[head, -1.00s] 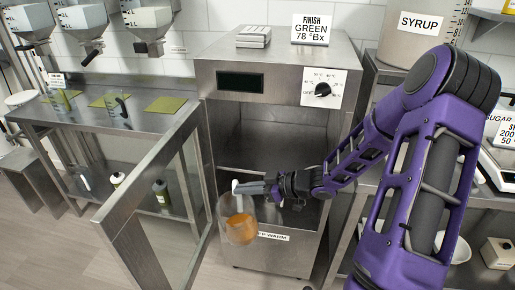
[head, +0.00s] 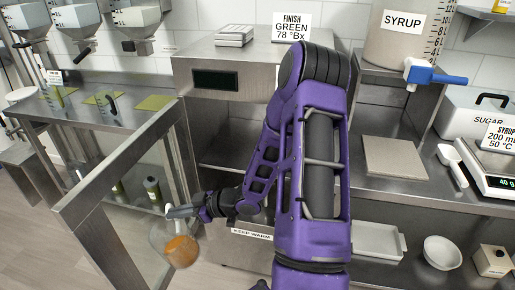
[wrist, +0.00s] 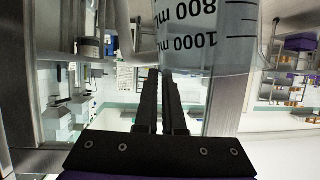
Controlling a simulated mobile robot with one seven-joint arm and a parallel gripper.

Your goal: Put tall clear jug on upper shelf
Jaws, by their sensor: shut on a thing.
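My gripper (head: 176,211) is shut on a clear jug (head: 170,238) with orange liquid low in it. It holds the jug in the air, in front of the open glass door (head: 85,215). The wrist view shows the fingers (wrist: 167,82) against the jug (wrist: 215,45), whose marks read 800 and 1000 mL. The steel warming cabinet (head: 190,100) stands behind my arm. A shelf (head: 222,165) shows inside its open front. My arm hides much of the inside.
A side bench (head: 85,108) on the left carries green mats and small jugs, with bottles below. On the right are a syrup tank (head: 400,45), a board (head: 394,157), a white tray (head: 378,240) and a bowl (head: 442,252). The open door stands close to the jug.

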